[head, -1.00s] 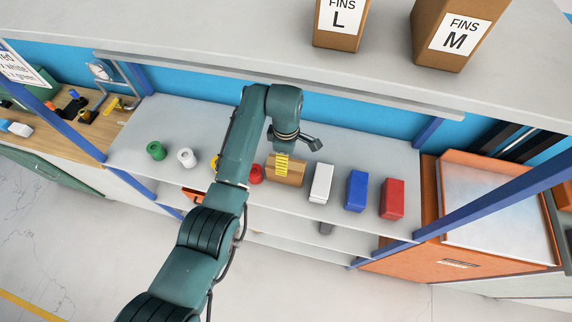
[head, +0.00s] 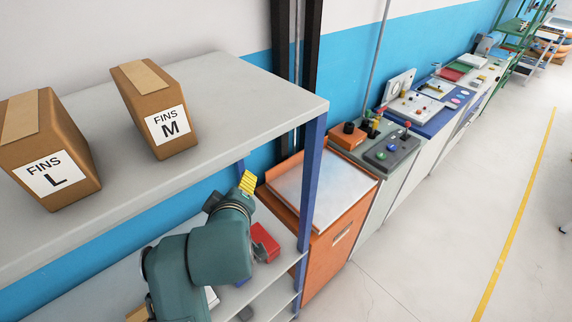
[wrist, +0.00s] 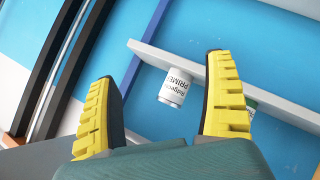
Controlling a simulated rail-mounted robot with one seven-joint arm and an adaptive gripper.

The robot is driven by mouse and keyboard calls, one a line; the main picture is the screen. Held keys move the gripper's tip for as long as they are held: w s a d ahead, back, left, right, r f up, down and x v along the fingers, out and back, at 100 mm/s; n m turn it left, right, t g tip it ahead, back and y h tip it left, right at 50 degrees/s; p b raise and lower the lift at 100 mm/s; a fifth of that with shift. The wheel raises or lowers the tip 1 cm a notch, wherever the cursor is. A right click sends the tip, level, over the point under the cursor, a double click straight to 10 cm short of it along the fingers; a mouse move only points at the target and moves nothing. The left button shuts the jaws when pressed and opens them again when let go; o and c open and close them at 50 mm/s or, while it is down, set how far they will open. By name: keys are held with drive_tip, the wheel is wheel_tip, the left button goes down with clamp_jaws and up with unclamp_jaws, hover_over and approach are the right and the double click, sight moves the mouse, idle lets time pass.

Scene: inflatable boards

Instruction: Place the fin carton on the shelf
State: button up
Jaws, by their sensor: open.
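Two brown cartons stand on the grey top shelf (head: 240,105) in the head view: one labelled FINS L (head: 45,150) and one labelled FINS M (head: 155,108). A sliver of another brown box (head: 137,314) shows low at the bottom edge, mostly hidden by my arm. My gripper (head: 248,183) is below and right of the FINS M carton, near the shelf's right end, with its yellow fingers pointing up. In the wrist view my gripper (wrist: 162,72) is open, with its fingers wide apart and nothing held.
A white can marked PRIMER (wrist: 174,87) is by a grey ledge in the wrist view. A red box (head: 265,242) is right of my arm on the lower shelf. A blue post (head: 312,180) and an orange cabinet (head: 335,240) are close at right. The floor is clear farther right.

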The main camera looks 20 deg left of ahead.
drive_tip(key=d+r+m+t, duration=0.4)
drive_tip(key=d+r, duration=0.3)
drive_tip(key=d, duration=0.2)
drive_tip(key=s+d+r+m+t+h, duration=0.2)
drive_tip(key=s+d+r+m+t, duration=0.2)
drive_tip(key=d+r, duration=0.4)
drive_tip(key=s+d+r+m+t+h, duration=0.3)
drive_tip(key=s+d+r+m, duration=0.3)
drive_tip(key=s+d+r, duration=0.2)
drive_tip(key=d+t, duration=0.1)
drive_tip(key=d, duration=0.1)
drive_tip(key=shift+d+r, duration=0.25)
drive_tip(key=shift+d, duration=0.05)
drive_tip(key=shift+s, duration=0.1)
wheel_tip(320, 180, up, 17)
drive_tip(key=p, duration=1.6)
drive_tip(key=shift+f+m+p, duration=0.2)
drive_tip(key=shift+m+p, duration=0.1)
drive_tip(key=shift+p, duration=0.05)
